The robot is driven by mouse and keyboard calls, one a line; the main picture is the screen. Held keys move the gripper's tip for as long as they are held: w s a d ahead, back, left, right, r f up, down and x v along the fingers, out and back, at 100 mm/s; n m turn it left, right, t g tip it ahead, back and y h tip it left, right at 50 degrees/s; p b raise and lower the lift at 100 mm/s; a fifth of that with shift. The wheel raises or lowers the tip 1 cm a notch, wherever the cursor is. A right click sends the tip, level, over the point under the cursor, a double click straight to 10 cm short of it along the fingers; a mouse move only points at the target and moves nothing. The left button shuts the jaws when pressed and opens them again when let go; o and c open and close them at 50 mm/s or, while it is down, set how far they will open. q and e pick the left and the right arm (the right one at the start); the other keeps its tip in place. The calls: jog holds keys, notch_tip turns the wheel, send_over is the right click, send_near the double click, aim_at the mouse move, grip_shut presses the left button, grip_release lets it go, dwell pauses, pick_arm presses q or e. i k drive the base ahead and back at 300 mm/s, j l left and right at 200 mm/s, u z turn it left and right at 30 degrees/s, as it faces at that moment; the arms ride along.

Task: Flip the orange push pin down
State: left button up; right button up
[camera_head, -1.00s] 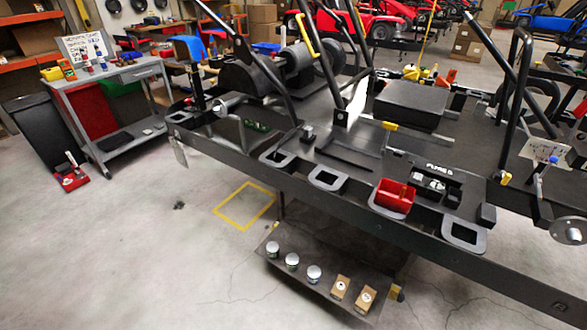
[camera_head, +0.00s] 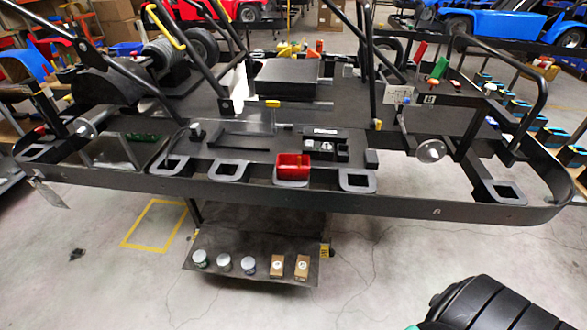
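I cannot tell for sure which part is the orange push pin. A small orange piece (camera_head: 457,87) stands on the right part of the kart frame (camera_head: 437,211), beside a green handle (camera_head: 440,67) and a red handle (camera_head: 420,52). Another orange piece (camera_head: 283,47) is at the back, behind the black box on the kart. Both are too small to tell whether they are flipped up or down. Neither of my grippers is in view.
A red bin (camera_head: 293,167) sits on the kart's front edge. Below is a low shelf (camera_head: 222,275) with several cans and two small boxes. A yellow floor square (camera_head: 155,225) is at left. Bare floor lies in front. A black ribbed shape fills the lower right corner.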

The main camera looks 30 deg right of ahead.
aim_at(432, 82)
jog(key=z, duration=2.05)
